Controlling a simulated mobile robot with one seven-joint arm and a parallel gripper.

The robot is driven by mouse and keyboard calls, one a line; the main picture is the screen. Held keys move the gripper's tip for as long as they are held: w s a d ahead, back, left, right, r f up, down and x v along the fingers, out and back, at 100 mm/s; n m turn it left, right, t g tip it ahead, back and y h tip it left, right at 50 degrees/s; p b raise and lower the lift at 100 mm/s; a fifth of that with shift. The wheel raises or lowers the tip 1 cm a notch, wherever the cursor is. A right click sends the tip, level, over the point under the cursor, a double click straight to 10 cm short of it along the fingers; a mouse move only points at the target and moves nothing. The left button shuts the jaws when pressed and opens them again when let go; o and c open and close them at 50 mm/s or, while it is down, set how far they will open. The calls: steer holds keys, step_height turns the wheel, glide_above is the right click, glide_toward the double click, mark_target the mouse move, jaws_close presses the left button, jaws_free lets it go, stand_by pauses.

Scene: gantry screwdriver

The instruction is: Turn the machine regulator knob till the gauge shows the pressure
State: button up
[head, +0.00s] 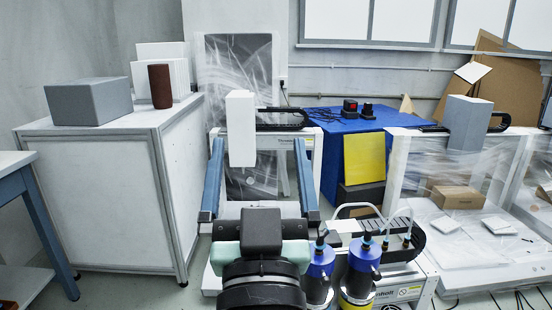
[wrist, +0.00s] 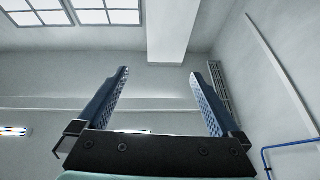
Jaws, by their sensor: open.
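My gripper (head: 258,150) is raised in front of the gantry machine in the head view, its two blue fingers wide apart with nothing between them. In the wrist view, my gripper (wrist: 160,74) is open and empty against the wall and ceiling. The machine (head: 240,128) has a white upright block, seen behind and between the fingers. Two canister units with blue tops, one dark below (head: 318,268) and one yellow below (head: 359,272), stand at its front, right of my arm. I cannot make out which part is the regulator knob. No gauge face or reading is legible.
A white cabinet (head: 95,200) with a grey box (head: 89,101) and a brown cylinder (head: 160,86) stands at left. A blue-covered table (head: 345,133) is behind. Clear plastic sheeting (head: 440,165) encloses the right side. White tubes (head: 362,206) arch near the canisters.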

steer(key=s+d+r+t+p, duration=0.1)
steer(key=s+r+p, duration=0.15)
steer(key=r, duration=0.45)
steer(key=s+r+t+h+p, duration=0.1)
steer(key=s+r+t, duration=0.1)
steer(key=s+r, duration=0.35)
steer(key=s+d+r+t+p, duration=0.1)
steer(key=s+r, duration=0.1)
steer(key=r, duration=0.7)
step_height(320, 180, up, 36)
steer(key=p, duration=3.6)
steer(key=shift+a+f, duration=0.15)
steer(key=shift+f, duration=0.1)
steer(key=shift+w, duration=0.1)
